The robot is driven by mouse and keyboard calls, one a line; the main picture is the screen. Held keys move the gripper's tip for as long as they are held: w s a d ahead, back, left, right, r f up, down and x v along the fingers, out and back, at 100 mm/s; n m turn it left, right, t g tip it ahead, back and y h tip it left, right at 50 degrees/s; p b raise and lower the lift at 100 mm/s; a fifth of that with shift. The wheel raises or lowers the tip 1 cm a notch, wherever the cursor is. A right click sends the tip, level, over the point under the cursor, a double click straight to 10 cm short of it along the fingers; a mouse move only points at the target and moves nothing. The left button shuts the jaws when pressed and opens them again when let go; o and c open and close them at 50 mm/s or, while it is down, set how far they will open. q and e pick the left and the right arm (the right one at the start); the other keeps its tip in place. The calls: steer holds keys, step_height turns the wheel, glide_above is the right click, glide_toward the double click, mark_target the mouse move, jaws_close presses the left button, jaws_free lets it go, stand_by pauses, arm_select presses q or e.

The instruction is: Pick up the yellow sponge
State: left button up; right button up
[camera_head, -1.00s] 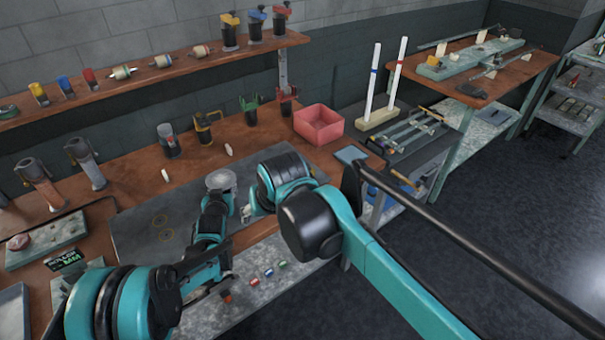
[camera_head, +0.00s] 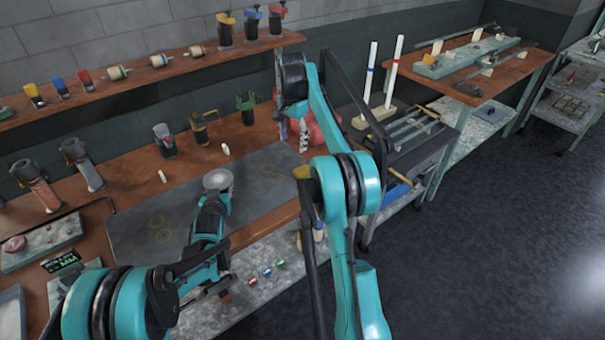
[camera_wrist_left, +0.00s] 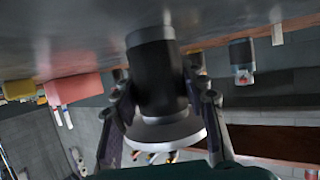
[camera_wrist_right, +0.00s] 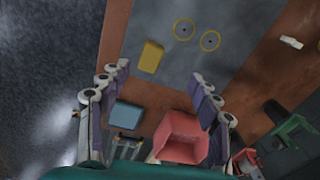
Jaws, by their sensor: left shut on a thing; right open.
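The yellow sponge (camera_wrist_right: 151,56) lies flat on the dark grey mat (camera_wrist_right: 215,25) in the right wrist view, near the mat's edge. In the head view my right arm largely covers that area. My right gripper (camera_wrist_right: 160,73) is open and empty, pointing down; the sponge shows just beyond its fingertips, towards the left finger, with nothing touching it. In the head view the right gripper (camera_head: 303,132) is in front of the red bin. My left gripper (camera_wrist_left: 160,100) is shut on a black cylinder with a pale flared rim (camera_wrist_left: 158,75), held over the mat.
A red bin (camera_wrist_right: 178,138) and a blue block (camera_wrist_right: 126,116) are near the right gripper's fingers. Two yellow rings (camera_wrist_right: 184,29) mark the mat. A green holder (camera_wrist_right: 288,140) stands on the bench. Small white pieces (camera_head: 225,149) lie behind the mat, whose middle is clear.

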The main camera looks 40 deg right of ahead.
steer(key=d+f+m, duration=0.2)
steer(key=d+f, duration=0.1)
steer(key=d, duration=0.1)
glide_above(302, 169)
steer(key=shift+g, duration=0.4)
step_height(302, 169, down, 7)
steer(key=shift+w+d+r, duration=0.1)
steer(key=shift+d, duration=0.05)
steer(key=shift+s+f, duration=0.15)
steer(key=shift+f, duration=1.25)
steer(key=shift+s+f, duration=0.1)
steer(key=shift+f, duration=1.3)
steer(key=c, duration=1.1)
steer(key=shift+r, duration=0.15)
step_height(302, 169, up, 10)
steer(key=shift+f, duration=0.1)
